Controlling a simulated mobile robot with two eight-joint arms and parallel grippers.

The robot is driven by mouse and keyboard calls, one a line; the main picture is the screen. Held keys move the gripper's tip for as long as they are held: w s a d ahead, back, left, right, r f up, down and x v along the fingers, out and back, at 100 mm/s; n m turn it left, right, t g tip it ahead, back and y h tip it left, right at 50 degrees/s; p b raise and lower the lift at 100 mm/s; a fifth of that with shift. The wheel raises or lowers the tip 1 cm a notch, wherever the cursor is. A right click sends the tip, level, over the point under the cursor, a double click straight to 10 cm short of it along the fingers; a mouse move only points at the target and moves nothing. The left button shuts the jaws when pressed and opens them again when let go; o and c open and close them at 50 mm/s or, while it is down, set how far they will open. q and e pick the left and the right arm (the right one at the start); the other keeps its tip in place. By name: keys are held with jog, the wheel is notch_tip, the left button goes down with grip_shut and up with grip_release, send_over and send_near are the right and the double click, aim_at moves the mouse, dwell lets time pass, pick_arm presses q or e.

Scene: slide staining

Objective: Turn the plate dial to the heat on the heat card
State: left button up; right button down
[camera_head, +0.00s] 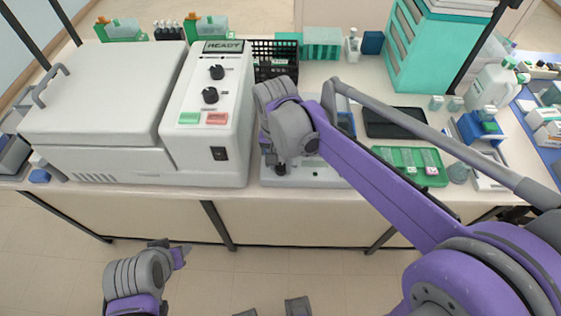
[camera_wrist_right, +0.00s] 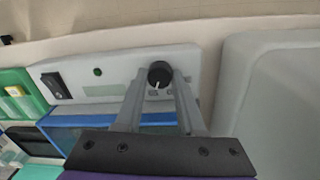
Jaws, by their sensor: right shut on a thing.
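The plate dial (camera_wrist_right: 159,73) is a small black knob with a white mark, on the pale front panel of the hot plate (camera_wrist_right: 105,88). In the right wrist view the white mark points down in the picture. My right gripper (camera_wrist_right: 160,82) has its fingers on both sides of the dial and is shut on it. In the head view my right gripper (camera_head: 281,168) is at the front of the hot plate (camera_head: 325,178), and my arm hides the dial and much of the plate. My left gripper (camera_head: 178,256) hangs below the table's front edge, away from the plate. I cannot pick out the heat card.
A large grey machine (camera_head: 100,95) with a READY display (camera_head: 223,46) stands close to the left of the plate. A green tray with slides (camera_head: 412,180) lies to the right. A black basket (camera_head: 275,68) and a dark flat panel (camera_head: 398,123) are behind.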

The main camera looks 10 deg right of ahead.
jog(key=c, duration=0.5)
grip_release()
jog(key=r, duration=1.1)
jog(key=shift+w+a+p, duration=0.1)
jog(key=shift+a+p, duration=0.15)
jog(key=shift+p, duration=0.15)
jog(key=shift+f, duration=0.1)
jog(key=s+d+f+n+t, duration=0.1)
jog(key=s+d+f+t, duration=0.1)
jog(key=s+f, duration=0.2)
jog(key=s+d+f+n+t, duration=0.1)
jog(key=s+d+f+n, duration=0.1)
jog(key=s+f, duration=0.3)
jog(key=s+d+f+n+t, duration=0.2)
jog(key=s+d+f, duration=0.1)
jog(key=s+f, duration=0.2)
jog(key=shift+s+d+t+y, duration=0.15)
jog(key=shift+s+t+y, duration=0.1)
jog(key=shift+t+y, duration=0.05)
